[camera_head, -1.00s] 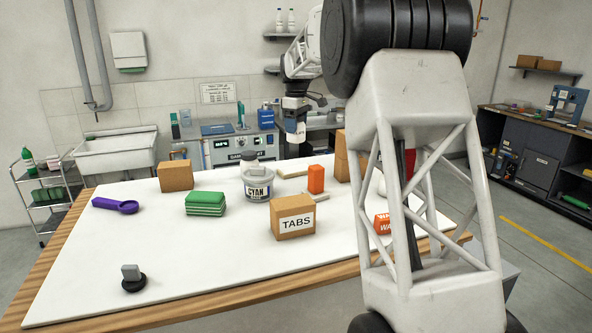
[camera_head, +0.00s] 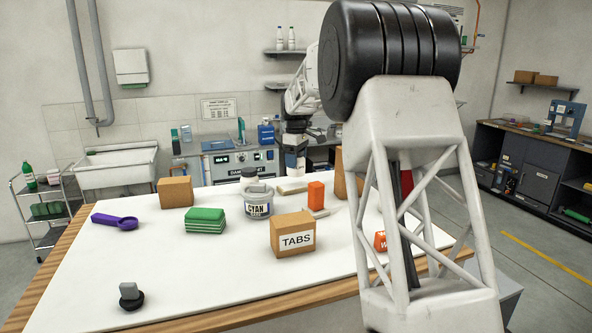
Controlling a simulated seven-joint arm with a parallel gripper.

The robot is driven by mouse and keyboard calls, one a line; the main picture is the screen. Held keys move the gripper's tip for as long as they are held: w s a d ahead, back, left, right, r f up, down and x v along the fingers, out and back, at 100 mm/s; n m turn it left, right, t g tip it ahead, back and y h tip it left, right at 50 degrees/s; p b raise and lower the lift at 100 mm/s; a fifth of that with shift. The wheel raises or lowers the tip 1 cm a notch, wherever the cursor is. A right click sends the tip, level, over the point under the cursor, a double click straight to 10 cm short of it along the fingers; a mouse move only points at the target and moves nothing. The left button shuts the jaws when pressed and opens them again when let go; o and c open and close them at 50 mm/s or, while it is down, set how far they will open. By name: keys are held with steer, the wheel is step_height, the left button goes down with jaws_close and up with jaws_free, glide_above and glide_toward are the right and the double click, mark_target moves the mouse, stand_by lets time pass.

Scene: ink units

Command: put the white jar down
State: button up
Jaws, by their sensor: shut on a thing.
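My gripper (camera_head: 294,152) hangs pointing down over the far side of the white table, behind the orange block. It is shut on a pale thing at its lower end, taken as the white jar. That thing is small and blends with the white hand, so its outline and base are unclear. I cannot tell whether it touches the table top (camera_head: 200,265). A tub labelled CYAN (camera_head: 258,209) stands to the left of and nearer than the gripper.
An orange block (camera_head: 316,195), pale flat pieces (camera_head: 293,187) and a TABS box (camera_head: 293,236) stand near the gripper. A brown box (camera_head: 175,192), green stack (camera_head: 206,221) and purple scoop (camera_head: 114,220) are left. The front-left table is mostly clear. My arm hides the right side.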

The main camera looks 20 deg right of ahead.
steer(key=shift+f, duration=1.85)
steer(key=shift+f, duration=0.15)
steer(key=o, duration=1)
step_height(320, 180, up, 12)
steer(key=shift+r, duration=0.1)
steer(key=shift+s+r, duration=0.1)
